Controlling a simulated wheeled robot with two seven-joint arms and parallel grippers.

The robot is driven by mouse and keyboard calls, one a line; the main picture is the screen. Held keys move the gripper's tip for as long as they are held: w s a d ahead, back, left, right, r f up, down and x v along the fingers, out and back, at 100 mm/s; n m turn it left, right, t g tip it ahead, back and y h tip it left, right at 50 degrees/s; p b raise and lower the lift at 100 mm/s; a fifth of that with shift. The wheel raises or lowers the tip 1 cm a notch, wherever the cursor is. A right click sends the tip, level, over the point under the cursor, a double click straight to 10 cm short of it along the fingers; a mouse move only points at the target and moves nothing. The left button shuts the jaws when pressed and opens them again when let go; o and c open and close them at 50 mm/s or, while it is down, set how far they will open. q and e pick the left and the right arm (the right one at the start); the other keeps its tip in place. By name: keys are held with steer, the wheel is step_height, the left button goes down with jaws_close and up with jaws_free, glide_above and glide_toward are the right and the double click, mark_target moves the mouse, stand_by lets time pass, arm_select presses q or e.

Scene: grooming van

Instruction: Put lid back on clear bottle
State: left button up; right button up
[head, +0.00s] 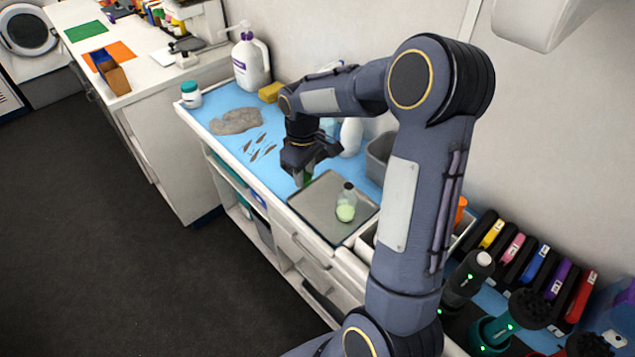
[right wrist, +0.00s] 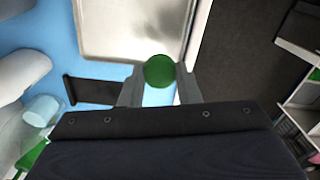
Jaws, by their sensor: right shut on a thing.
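The clear bottle (head: 346,204) stands upright on a grey metal tray (head: 322,190), with pale green contents and no lid on its top. My right gripper (head: 304,178) is over the blue counter, beside the tray's far left edge and apart from the bottle. It is shut on a green lid (right wrist: 159,71), which shows round between the fingertips in the right wrist view. In the head view only a bit of the lid's green shows at the fingertips. The tray also shows in the right wrist view (right wrist: 130,25). My left gripper is not in view.
A grey towel (head: 236,121), several small brown pieces (head: 260,146), a white jar (head: 191,95), a large white jug (head: 250,62) and a yellow sponge (head: 271,92) lie left of the gripper. A white bottle (head: 351,137) and grey bin (head: 379,157) stand behind the tray.

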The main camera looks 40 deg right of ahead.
steer(key=a+r+b, duration=0.1)
steer(key=a+r, duration=0.3)
steer(key=a, duration=0.5)
steer(key=shift+a+r, duration=0.25)
steer(key=shift+r, duration=0.05)
steer(key=a+f+m, duration=0.3)
steer(key=a+f, duration=0.1)
steer(key=f, duration=1.1)
steer(key=shift+s+m, duration=0.25)
steer(key=shift+m, duration=0.05)
